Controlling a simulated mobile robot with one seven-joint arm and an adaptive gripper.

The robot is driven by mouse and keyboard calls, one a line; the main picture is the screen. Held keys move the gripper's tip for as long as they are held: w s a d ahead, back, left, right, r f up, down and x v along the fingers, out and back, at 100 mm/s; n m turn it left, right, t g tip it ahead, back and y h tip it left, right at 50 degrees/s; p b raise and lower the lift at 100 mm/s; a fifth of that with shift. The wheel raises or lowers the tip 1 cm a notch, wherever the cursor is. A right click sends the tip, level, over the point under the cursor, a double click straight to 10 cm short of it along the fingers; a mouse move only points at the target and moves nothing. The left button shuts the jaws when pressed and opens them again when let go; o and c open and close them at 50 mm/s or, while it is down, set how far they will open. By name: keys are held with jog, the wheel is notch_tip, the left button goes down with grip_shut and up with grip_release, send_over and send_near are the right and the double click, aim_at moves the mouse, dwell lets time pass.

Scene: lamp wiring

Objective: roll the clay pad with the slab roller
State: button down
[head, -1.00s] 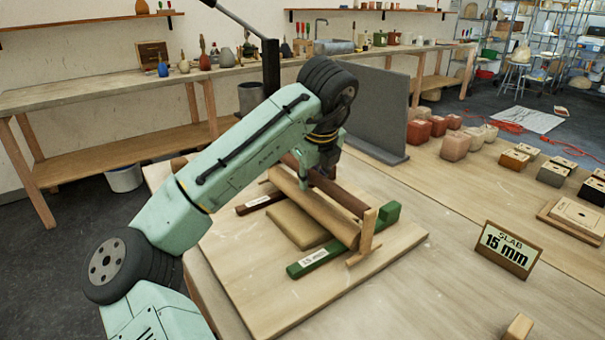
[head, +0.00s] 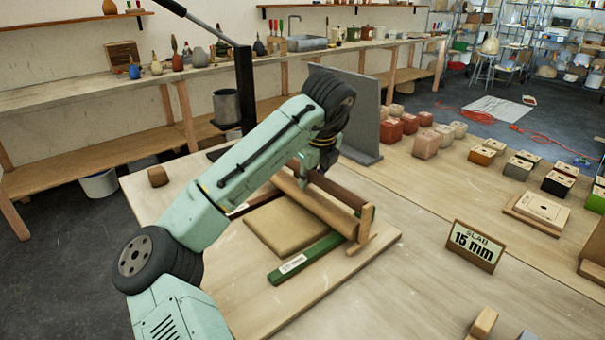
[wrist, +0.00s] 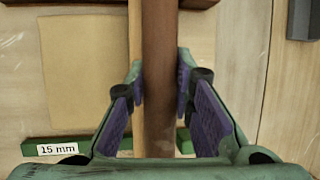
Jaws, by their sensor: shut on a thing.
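The clay pad (head: 282,226) is a flat tan slab on a wooden board (head: 345,262). A green rail (head: 318,254) labelled 15 mm lies along its near side, and a dark rail (head: 240,209) lies along the far side. The slab roller (head: 322,207) is a pale wooden cylinder across the rails, just right of the pad, with a dark brown handle bar (head: 338,191) beside it. My gripper (wrist: 160,82) is shut on this bar; its fingers are mostly hidden in the head view. The wrist view shows the pad (wrist: 85,70) left of the bar.
A sign (head: 474,244) reading SLAB 15 mm stands right of the board. A grey upright panel (head: 358,115) stands behind the roller. Several clay blocks (head: 427,143) sit at the back right. The table between sign and board is clear.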

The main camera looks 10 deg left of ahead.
jog(key=shift+w+d+f, duration=0.1)
jog(key=shift+w+d, duration=0.2)
jog(key=shift+w, duration=0.05)
jog(key=shift+s+a, duration=0.1)
jog(key=shift+s+a, duration=1.95)
jog(key=shift+s, duration=0.3)
jog(key=shift+s+a+f, duration=0.1)
jog(key=shift+s+a, duration=0.65)
jog(key=shift+s, duration=0.3)
jog(key=shift+s+a+f, duration=0.1)
jog(key=shift+s+a, duration=0.7)
jog(key=shift+s, duration=0.3)
jog(key=shift+s+a+f, duration=0.1)
jog(key=shift+s+a, duration=0.65)
jog(key=shift+s, duration=0.3)
jog(key=shift+d, duration=0.1)
jog(key=shift+w+d+r, duration=0.1)
jog(key=shift+w+d, duration=1.3)
jog(key=shift+w, duration=0.5)
jog(key=shift+w+d+f, duration=0.1)
jog(key=shift+w+d, duration=1.25)
jog(key=shift+w, duration=0.5)
jog(key=shift+w+d+r, duration=0.1)
jog(key=shift+w+d, duration=1.3)
jog(key=shift+w, duration=0.5)
